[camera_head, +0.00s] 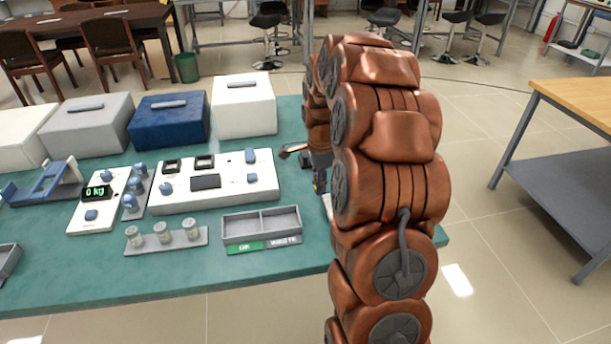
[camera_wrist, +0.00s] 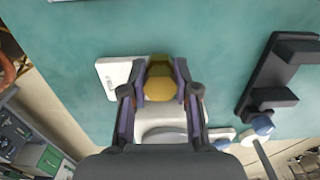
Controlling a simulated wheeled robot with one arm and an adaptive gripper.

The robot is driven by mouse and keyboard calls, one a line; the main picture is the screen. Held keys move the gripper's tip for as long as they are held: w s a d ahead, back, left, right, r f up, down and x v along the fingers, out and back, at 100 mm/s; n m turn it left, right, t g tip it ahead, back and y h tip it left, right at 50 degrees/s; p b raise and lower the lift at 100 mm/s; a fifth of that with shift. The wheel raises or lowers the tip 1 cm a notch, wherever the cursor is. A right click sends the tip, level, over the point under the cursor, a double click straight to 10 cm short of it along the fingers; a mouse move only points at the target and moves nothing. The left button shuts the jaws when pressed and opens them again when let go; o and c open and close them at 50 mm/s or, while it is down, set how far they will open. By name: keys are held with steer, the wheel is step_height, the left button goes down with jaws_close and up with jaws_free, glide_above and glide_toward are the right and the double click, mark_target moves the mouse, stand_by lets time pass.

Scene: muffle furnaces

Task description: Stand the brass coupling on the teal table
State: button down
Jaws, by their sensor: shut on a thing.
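The brass coupling (camera_wrist: 158,66) shows in the wrist view between the two fingers of my gripper (camera_wrist: 160,82), which is shut on it. The teal table (camera_wrist: 215,45) lies beneath it; I cannot tell whether the coupling touches the table or hangs above it. In the head view the teal table (camera_head: 180,285) fills the left and middle. My copper-coloured arm reaches over its right end and hides most of my gripper and the coupling there.
A white plate (camera_wrist: 112,78) lies left of the coupling, and a dark stand (camera_wrist: 268,85) is at right. In the head view a white control panel (camera_head: 220,196), divided tray (camera_head: 262,222) and several boxes (camera_head: 170,122) occupy the table. Its front strip is clear.

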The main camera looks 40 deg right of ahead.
steer(key=p, duration=0.2)
glide_above(306, 186)
steer(key=shift+f, duration=0.3)
step_height(306, 186, down, 3)
steer(key=shift+s+f+p, duration=0.1)
steer(key=shift+f+p, duration=0.05)
steer(key=shift+p, duration=0.25)
steer(key=shift+f, duration=0.15)
steer(key=shift+f, duration=0.2)
steer(key=c, duration=0.9)
jaws_free()
steer(key=shift+r, duration=0.1)
steer(key=shift+o, duration=0.2)
steer(key=shift+r, duration=0.1)
